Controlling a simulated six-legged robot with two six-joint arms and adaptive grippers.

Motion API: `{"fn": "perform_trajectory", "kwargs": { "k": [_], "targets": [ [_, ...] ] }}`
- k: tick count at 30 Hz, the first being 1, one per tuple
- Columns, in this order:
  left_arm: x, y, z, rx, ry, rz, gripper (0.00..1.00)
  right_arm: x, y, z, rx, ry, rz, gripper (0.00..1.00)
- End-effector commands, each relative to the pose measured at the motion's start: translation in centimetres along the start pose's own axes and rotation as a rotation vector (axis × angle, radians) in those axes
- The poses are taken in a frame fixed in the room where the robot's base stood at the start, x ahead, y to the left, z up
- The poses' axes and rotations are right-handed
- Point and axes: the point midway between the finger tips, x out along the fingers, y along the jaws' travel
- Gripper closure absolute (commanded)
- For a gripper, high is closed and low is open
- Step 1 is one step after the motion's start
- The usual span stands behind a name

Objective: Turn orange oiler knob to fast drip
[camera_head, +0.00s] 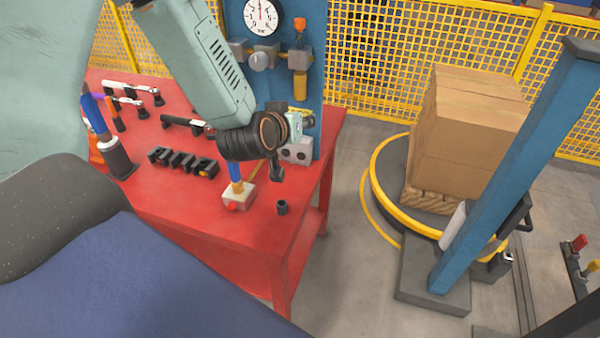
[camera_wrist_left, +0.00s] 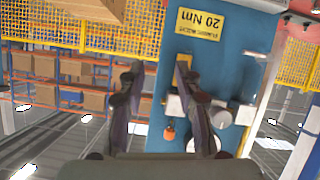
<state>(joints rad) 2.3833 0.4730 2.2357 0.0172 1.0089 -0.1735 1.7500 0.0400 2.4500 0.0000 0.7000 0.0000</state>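The orange oiler knob (camera_head: 300,26) sits on top of the right-hand grey unit on the blue panel (camera_head: 236,18), above a yellow bowl (camera_head: 300,86). In the left wrist view the panel appears upside down, and the orange knob (camera_wrist_left: 169,132) shows between the fingers, low in the picture near the right finger. My left gripper (camera_wrist_left: 160,66) is open, with nothing between its fingertips. In the head view my left wrist is in front of the panel's lower part, below the knob and apart from it; the fingers are partly hidden there. My right gripper is not in view.
A round gauge (camera_head: 263,16) and a grey round knob (camera_head: 259,61) are left of the oiler. The red bench (camera_head: 190,222) below holds tools, a black socket rack (camera_head: 183,162) and a small block with a red button (camera_head: 238,196). Boxes (camera_head: 470,125) stand at right.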

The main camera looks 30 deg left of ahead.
Motion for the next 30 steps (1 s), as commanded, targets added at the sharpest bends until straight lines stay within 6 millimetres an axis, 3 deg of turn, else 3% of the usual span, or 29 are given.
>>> {"fn": "perform_trajectory", "kwargs": {
  "k": [18, 24, 30],
  "targets": [
    [-2.0, 0.8, 9.8, 0.178, -0.217, -0.014, 0.66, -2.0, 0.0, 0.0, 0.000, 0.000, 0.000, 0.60],
    [-2.4, 0.9, 11.4, 0.207, -0.250, -0.010, 0.66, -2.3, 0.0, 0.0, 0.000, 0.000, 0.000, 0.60],
    [-2.4, 0.9, 11.7, 0.213, -0.256, -0.009, 0.66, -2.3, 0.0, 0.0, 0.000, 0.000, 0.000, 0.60]
  ]
}}
